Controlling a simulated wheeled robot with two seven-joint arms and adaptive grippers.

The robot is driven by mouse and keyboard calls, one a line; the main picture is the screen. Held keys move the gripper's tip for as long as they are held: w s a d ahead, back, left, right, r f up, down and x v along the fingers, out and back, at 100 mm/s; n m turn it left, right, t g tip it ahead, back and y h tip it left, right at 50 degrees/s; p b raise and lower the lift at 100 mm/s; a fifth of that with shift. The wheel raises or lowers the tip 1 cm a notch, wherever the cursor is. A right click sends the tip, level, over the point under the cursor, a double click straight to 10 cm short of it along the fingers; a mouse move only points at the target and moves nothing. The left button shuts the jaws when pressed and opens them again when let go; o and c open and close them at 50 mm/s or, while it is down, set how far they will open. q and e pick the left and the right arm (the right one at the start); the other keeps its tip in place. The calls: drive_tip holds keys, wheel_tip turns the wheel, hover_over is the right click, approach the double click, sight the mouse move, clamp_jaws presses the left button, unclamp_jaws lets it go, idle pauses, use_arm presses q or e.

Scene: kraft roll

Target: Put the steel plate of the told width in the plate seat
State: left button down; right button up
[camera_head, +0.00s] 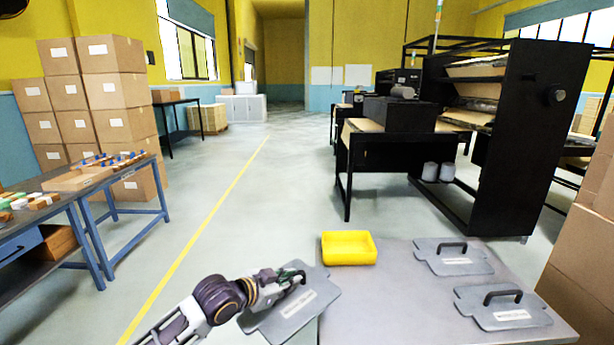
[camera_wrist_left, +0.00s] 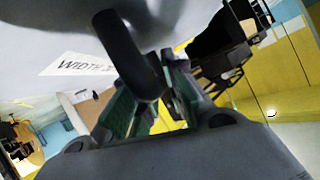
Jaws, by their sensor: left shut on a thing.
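My left gripper (camera_head: 292,279) is shut on the black handle of a grey steel plate (camera_head: 290,317) and holds it by the left edge of the grey table. In the left wrist view the gripper (camera_wrist_left: 150,100) is around the handle (camera_wrist_left: 125,55), and the plate (camera_wrist_left: 60,25) has a white label starting "WIDTH"; its number is hidden. Two more steel plates with black handles lie on the table: one at the back (camera_head: 450,262) and one at the front right (camera_head: 503,308). Their labels are too small to read. I cannot make out the plate seat. My right gripper is not in view.
A yellow bin (camera_head: 348,248) stands at the table's back left corner. The grey table (camera_head: 385,305) is bare between the bin and the plates. A black machine (camera_head: 510,140) stands behind, and cardboard boxes (camera_head: 585,250) are at the right.

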use_arm(q)
drive_tip(key=w+a+r+n+t+y, duration=0.35)
drive_tip(key=a+r+n+y, duration=0.45)
drive_tip(key=a, duration=0.5)
drive_tip(key=s+a+f, duration=0.2)
drive_tip(key=s+f, duration=0.3)
drive_tip(key=f, duration=0.3)
drive_tip(key=s+a+f, duration=0.1)
drive_tip(key=s+f, duration=0.4)
drive_tip(key=f, duration=0.4)
drive_tip(key=shift+a, duration=0.35)
drive_tip(key=shift+f, duration=0.1)
